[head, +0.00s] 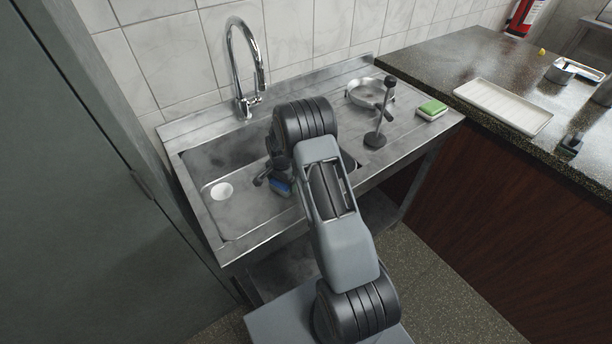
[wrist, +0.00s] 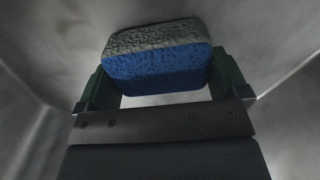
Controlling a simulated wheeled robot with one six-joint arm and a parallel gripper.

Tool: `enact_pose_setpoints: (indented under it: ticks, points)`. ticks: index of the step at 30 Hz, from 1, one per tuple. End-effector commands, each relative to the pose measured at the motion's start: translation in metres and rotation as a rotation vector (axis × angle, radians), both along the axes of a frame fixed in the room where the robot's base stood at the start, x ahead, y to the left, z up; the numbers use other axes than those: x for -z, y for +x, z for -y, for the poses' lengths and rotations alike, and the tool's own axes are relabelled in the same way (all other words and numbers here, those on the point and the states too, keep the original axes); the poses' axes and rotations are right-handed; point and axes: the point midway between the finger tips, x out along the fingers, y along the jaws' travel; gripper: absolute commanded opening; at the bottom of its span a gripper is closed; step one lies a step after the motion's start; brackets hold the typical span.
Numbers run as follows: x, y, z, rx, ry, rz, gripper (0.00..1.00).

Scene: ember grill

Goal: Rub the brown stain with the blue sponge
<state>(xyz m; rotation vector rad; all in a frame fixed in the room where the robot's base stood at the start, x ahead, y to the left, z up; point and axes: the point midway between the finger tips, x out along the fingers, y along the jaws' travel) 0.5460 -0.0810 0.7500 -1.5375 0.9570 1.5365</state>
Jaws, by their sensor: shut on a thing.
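The blue sponge (wrist: 155,62) has a grey rough layer and a blue layer. My gripper (wrist: 162,85) is shut on it, one finger at each side. My arm covers the right part of the basin. I cannot tell whether the sponge touches the basin. I cannot make out a brown stain in either view; it may be hidden behind my arm or the sponge.
A chrome faucet (head: 246,60) rises behind the basin. On the drainboard are a metal pan (head: 360,94), a dark upright-handled tool (head: 375,138) and a green-and-white sponge (head: 432,109). A white tray (head: 503,106) lies on the dark counter (head: 455,65). A tall grey panel (head: 80,190) stands left.

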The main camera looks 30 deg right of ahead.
Motion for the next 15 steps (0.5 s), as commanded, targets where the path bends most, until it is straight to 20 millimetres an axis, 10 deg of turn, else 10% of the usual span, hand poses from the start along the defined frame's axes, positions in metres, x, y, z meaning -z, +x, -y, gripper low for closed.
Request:
enact_pose_setpoints:
  ticks: [15]
  points:
    - [-0.049, 0.002, 0.0, 0.002, 0.0, 0.0, 0.74]
